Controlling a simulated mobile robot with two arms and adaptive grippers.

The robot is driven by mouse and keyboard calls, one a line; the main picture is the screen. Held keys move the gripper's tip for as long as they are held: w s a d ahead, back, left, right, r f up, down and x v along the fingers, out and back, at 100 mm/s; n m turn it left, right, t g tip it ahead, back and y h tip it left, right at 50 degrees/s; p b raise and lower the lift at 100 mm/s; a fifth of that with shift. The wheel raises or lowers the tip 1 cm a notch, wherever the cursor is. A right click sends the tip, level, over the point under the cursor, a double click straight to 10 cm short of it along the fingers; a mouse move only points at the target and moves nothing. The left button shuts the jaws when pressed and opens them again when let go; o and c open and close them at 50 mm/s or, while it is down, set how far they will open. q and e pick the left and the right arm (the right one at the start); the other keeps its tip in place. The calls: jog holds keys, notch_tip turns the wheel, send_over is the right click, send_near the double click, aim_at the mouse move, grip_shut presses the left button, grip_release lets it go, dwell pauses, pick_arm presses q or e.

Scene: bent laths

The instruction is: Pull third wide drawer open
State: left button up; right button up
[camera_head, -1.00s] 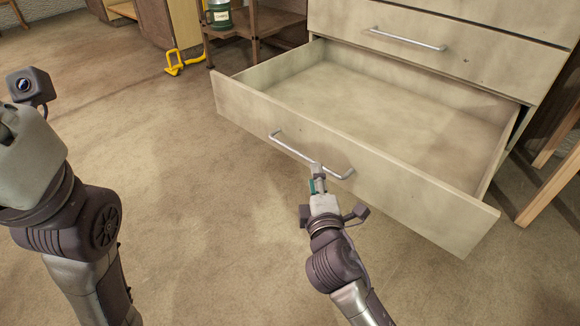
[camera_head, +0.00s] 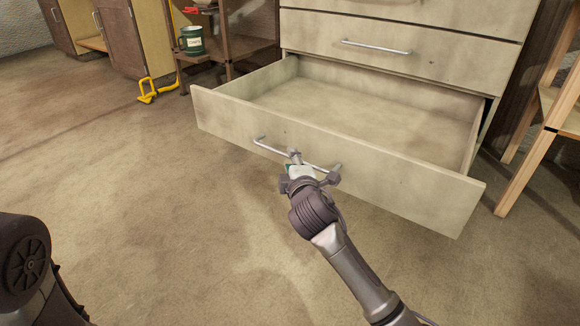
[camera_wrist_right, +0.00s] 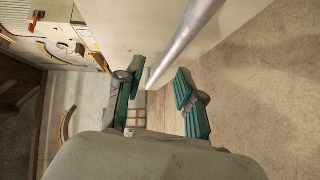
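A wide pale drawer (camera_head: 330,167), the lowest one in the head view, stands well out from its cabinet, and its inside looks empty. Its front has a silver bar handle (camera_head: 266,146). My right gripper (camera_head: 293,160) is at the middle of this handle. In the right wrist view its two green-padded fingers (camera_wrist_right: 158,98) are apart. The handle bar (camera_wrist_right: 187,40) runs down between them, with a gap on the right finger's side. My left arm shows only at the lower left, and its gripper is out of view.
A closed drawer with its own handle (camera_head: 376,46) is above. A dark shelf unit (camera_head: 240,47) with a green mug (camera_head: 192,40) stands left, near a yellow bracket (camera_head: 150,90). A wooden stand (camera_head: 527,175) is close on the right. The floor in front is clear.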

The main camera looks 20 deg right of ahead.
jog(key=shift+w+d+f+b, duration=0.1)
jog(key=shift+w+b, duration=0.15)
jog(key=shift+w, duration=0.45)
jog(key=shift+w+d+f+b, duration=0.1)
jog(key=shift+w+b, duration=0.15)
jog(key=shift+w, duration=0.45)
jog(key=shift+c, duration=0.3)
grip_shut()
